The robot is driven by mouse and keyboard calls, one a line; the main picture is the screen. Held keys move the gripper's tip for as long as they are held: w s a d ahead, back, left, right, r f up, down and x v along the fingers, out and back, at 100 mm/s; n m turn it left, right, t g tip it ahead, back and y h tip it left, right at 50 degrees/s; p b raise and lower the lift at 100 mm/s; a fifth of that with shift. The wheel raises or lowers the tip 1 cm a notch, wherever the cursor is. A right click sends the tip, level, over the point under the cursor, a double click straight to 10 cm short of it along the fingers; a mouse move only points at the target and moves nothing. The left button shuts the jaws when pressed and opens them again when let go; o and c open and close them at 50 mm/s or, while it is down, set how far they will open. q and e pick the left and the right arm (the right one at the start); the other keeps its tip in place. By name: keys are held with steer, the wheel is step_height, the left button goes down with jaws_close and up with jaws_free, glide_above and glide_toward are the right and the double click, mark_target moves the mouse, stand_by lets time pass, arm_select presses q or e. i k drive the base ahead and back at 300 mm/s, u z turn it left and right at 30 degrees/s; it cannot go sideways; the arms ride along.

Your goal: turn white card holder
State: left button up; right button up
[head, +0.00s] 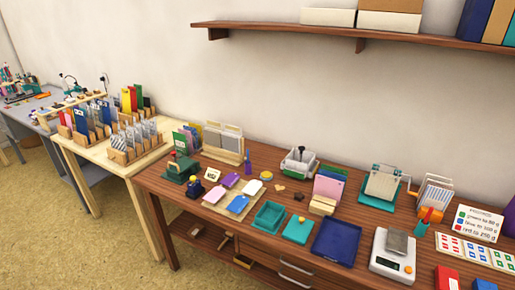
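Several card holders stand on the brown wooden table, and I cannot tell for certain which is the white card holder. A wooden holder with pale whitish-grey cards (223,141) stands upright at the back left. A teal-based stand with whitish cards (382,184) is at the back right. A wooden holder with pink and green cards (328,190) stands mid-table. Neither of my grippers shows in the head view.
A teal tray (269,217), a blue tray (336,242) and a scale (393,255) line the table's front. A board with coloured inkpads (231,194) lies at the left. A pale side table (113,155) holds more cards. A shelf (350,34) hangs above.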

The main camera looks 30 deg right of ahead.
mark_target(301, 158)
steer(key=u, duration=1.15)
steer(key=i, duration=2.05)
steer(key=z, duration=4.1)
